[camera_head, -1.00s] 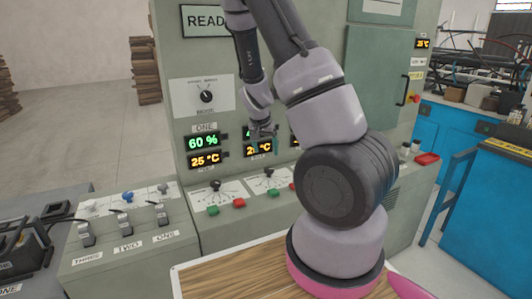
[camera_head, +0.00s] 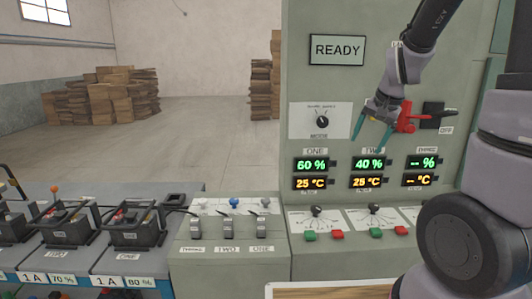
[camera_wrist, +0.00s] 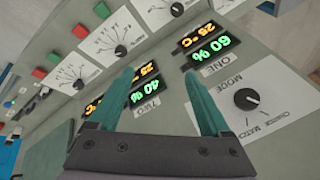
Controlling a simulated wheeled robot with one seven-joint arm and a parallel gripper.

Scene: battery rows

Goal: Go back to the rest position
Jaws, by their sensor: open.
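My gripper (camera_head: 372,122) is in front of the grey-green control panel (camera_head: 455,165), just right of the mode knob (camera_head: 322,122) and above the displays. Its two teal fingers are apart with nothing between them. In the wrist view the open gripper (camera_wrist: 165,95) has the displays ONE (camera_wrist: 207,50) and TWO (camera_wrist: 140,88) behind it. The head view reads 60 % and 25 °C under ONE, 40 % and 25 °C under TWO, and dashes under THREE. A red handle (camera_head: 408,118) shows beside the gripper at a black OFF switch.
A READY sign (camera_head: 337,50) is on the panel. Dials with green and red buttons (camera_head: 310,236) line the lower ledge. A console with levers (camera_head: 227,232) and a bench with batteries (camera_head: 130,235) stand to the left. Stacked boxes (camera_head: 100,97) stand on open floor behind.

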